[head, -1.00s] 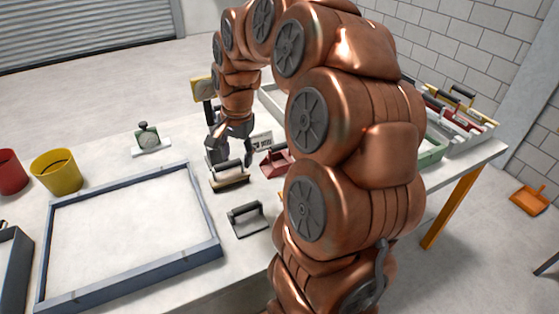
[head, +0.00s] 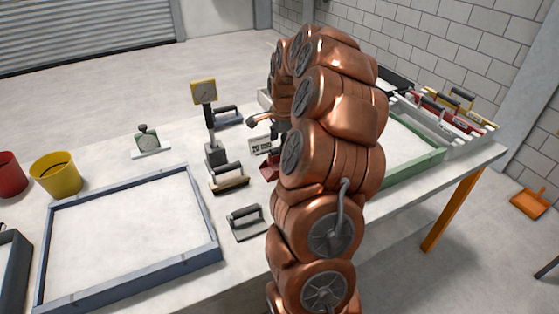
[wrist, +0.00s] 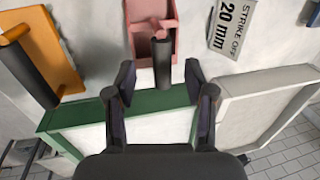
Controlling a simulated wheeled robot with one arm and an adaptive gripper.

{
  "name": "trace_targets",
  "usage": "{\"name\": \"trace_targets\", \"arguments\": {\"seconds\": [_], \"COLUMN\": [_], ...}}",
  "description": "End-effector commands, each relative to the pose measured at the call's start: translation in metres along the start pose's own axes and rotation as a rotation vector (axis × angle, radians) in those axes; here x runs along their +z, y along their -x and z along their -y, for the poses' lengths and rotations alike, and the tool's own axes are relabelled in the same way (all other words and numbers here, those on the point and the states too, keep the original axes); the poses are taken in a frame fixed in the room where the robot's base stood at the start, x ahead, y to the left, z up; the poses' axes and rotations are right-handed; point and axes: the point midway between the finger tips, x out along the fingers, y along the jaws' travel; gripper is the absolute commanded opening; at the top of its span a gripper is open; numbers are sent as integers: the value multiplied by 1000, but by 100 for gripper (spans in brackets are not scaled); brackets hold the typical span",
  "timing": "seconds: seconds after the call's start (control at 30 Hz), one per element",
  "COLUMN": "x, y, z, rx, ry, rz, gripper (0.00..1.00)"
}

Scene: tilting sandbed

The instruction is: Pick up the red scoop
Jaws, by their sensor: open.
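The red scoop (wrist: 150,18) shows at the top middle of the wrist view, its dark handle (wrist: 163,65) pointing toward my gripper. My gripper (wrist: 160,82) is open, with its two dark fingers apart. The handle end appears between the fingertips in that view; I cannot tell how far it is from them in depth. In the head view only a small red part of the scoop (head: 268,172) shows on the table, the rest hidden behind my arm. My gripper is mostly hidden there too.
A "strike off 20 mm" sign (wrist: 232,25) lies right of the scoop. An orange tool with a dark handle (wrist: 65,65) is at left. A green-framed tray (head: 425,162), a blue-framed tray (head: 212,215), hand floats (head: 245,220) and a yellow gauge (head: 204,92) surround the area.

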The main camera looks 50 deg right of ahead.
Motion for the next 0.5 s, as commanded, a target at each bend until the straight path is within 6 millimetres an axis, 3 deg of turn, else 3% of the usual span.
{"name": "trace_targets", "arguments": {"seconds": [0.33, 0.5], "x": [-5, -5], "y": [-38, -46], "z": [2, 2], "rx": [5, 2], "ry": [2, 2], "rz": [3, 1], "gripper": [54, 54]}}
